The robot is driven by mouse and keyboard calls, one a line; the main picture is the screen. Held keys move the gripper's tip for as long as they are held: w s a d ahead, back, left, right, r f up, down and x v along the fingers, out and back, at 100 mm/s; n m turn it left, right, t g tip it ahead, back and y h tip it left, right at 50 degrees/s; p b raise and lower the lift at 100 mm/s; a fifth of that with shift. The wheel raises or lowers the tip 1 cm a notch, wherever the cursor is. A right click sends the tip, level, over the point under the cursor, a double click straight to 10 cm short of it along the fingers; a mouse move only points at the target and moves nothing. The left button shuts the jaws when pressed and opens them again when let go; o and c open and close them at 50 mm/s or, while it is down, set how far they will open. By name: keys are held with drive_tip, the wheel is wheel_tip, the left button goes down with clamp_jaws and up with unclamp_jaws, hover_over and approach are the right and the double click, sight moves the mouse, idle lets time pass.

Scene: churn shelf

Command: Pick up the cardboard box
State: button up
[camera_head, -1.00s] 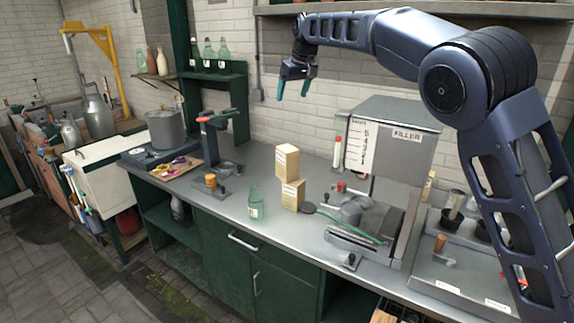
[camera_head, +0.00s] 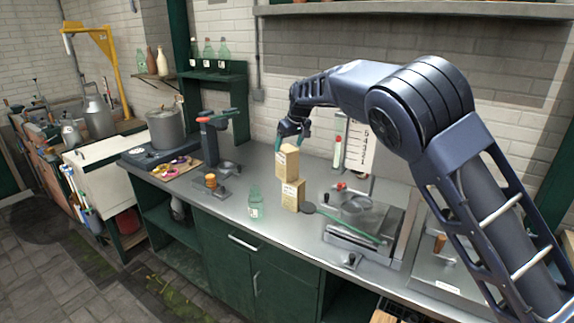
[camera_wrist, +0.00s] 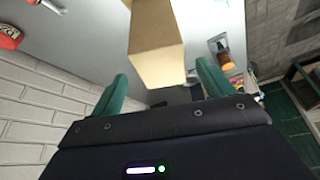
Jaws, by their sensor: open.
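Two tan cardboard boxes stand on the grey counter, one on top of the other. The upper cardboard box (camera_head: 287,161) rests on the lower cardboard box (camera_head: 292,196). My gripper (camera_head: 293,137) is open just above and behind the upper box in the head view. In the wrist view my gripper (camera_wrist: 162,88) has its two green fingers spread, and a cardboard box (camera_wrist: 155,50) shows between and beyond the fingertips. I cannot tell whether a finger touches the box.
A green glass bottle (camera_head: 256,202) stands left of the boxes. A dark spoon-like tool (camera_head: 309,208) and a metal machine (camera_head: 355,210) are to the right. A post-like device (camera_head: 209,140) stands farther left. The brick wall is close behind.

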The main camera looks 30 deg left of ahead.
sight(287, 148)
drive_tip(key=shift+x, duration=2.65)
drive_tip(key=shift+s, duration=0.1)
drive_tip(key=c, duration=1.3)
drive_tip(key=shift+r, duration=0.1)
